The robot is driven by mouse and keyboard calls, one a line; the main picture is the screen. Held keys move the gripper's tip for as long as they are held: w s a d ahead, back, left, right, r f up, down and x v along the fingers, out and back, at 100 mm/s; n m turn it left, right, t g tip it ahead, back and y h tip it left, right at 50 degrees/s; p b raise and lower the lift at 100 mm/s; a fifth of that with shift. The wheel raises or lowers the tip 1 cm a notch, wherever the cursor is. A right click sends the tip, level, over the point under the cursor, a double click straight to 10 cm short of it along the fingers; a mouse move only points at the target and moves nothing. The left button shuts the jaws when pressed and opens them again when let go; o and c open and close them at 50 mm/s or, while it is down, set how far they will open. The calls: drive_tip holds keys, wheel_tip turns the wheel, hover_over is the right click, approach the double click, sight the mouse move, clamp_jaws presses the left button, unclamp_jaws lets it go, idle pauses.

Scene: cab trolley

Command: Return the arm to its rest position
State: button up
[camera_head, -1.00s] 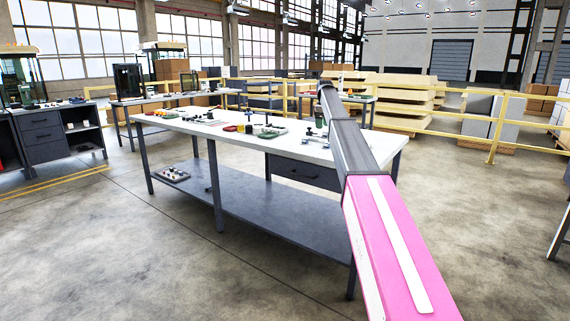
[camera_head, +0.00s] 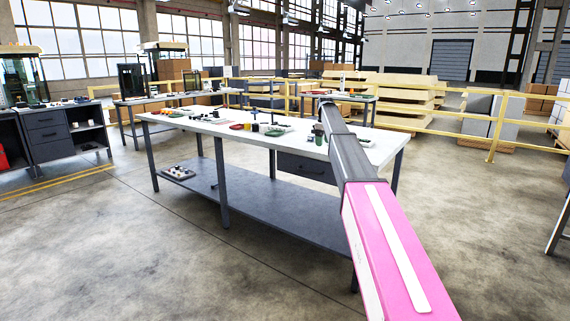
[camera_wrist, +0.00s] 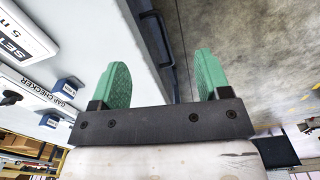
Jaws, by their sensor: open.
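My gripper (camera_wrist: 161,78) shows in the wrist view with its two green fingers wide apart. It is open and nothing is held between the fingers. Behind them are the pale edge of the workbench and a dark drawer front with a handle (camera_wrist: 158,38). In the head view my grey and pink arm (camera_head: 385,240) reaches forward from the lower right, across the right end of the workbench (camera_head: 374,147). I cannot make out the gripper clearly there.
The workbench has small tools and dishes on top and a grey lower shelf (camera_head: 265,222). The wrist view shows a white label block (camera_wrist: 35,88) and blue blocks at left. Yellow railing (camera_head: 497,125) stands behind. Concrete floor (camera_head: 470,220) is clear at right.

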drive_tip(key=s+f+m, duration=0.4)
drive_tip(key=s+f, duration=1.9)
drive_tip(key=s+f+m, duration=0.2)
drive_tip(key=s+f, duration=0.2)
drive_tip(key=s, duration=0.6)
drive_tip(key=s+f+m, duration=0.1)
drive_tip(key=s+f, duration=0.4)
drive_tip(key=s, duration=0.5)
drive_tip(key=s+f+m, duration=0.2)
drive_tip(key=s+f, duration=0.3)
drive_tip(key=s, duration=0.4)
drive_tip(key=shift+s+f+m, duration=0.15)
drive_tip(key=shift+s+m, duration=0.15)
drive_tip(key=shift+s, duration=0.1)
